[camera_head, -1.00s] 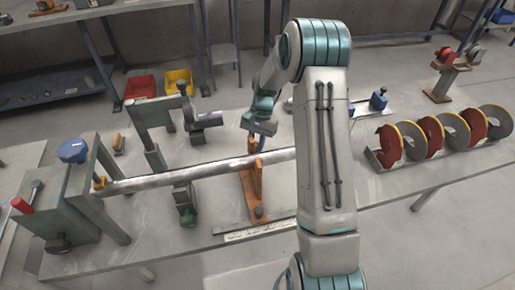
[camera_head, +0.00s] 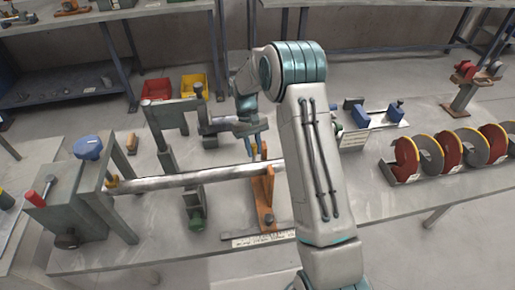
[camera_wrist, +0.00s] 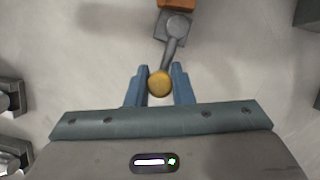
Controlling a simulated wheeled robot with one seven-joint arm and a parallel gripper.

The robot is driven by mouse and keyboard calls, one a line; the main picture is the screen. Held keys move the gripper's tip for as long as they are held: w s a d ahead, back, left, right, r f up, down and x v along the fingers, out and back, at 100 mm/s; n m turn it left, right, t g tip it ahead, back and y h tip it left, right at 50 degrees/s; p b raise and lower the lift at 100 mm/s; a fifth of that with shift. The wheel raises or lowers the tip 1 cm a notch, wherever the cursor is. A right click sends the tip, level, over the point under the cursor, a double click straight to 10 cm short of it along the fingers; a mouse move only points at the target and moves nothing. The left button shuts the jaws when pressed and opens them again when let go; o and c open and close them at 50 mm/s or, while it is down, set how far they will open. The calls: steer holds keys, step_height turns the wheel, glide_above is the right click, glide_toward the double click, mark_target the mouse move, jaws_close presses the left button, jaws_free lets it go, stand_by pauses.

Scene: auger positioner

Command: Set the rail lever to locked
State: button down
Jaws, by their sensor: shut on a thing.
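In the wrist view, a grey lever (camera_wrist: 175,52) with a yellow ball knob (camera_wrist: 159,84) runs from a grey pivot block (camera_wrist: 173,25) beside an orange part. My gripper (camera_wrist: 158,90) has its blue fingers on both sides of the knob and is shut on it. In the head view, my gripper (camera_head: 251,147) is low over the bench, just behind the orange upright bracket (camera_head: 264,195) near the long steel bar. The lever is mostly hidden there by my wrist and the bracket, and its setting cannot be read.
The steel bar (camera_head: 190,181) runs from the grey housing with a blue knob (camera_head: 88,147) to the orange bracket. A grey post frame (camera_head: 160,140) stands behind the bar. A red and grey auger (camera_head: 450,154) lies at the right. The bench front is mostly clear.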

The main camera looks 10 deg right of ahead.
steer(key=shift+w+a+r+n+h, duration=0.1)
steer(key=shift+a+n+h, duration=0.3)
steer(key=shift+n, duration=0.6)
steer(key=shift+a, duration=0.15)
steer(key=c, duration=1.3)
jaws_free()
steer(key=shift+o, duration=0.2)
steer(key=v, duration=1.3)
steer(key=shift+r+b, duration=0.35)
steer(key=shift+r, duration=0.05)
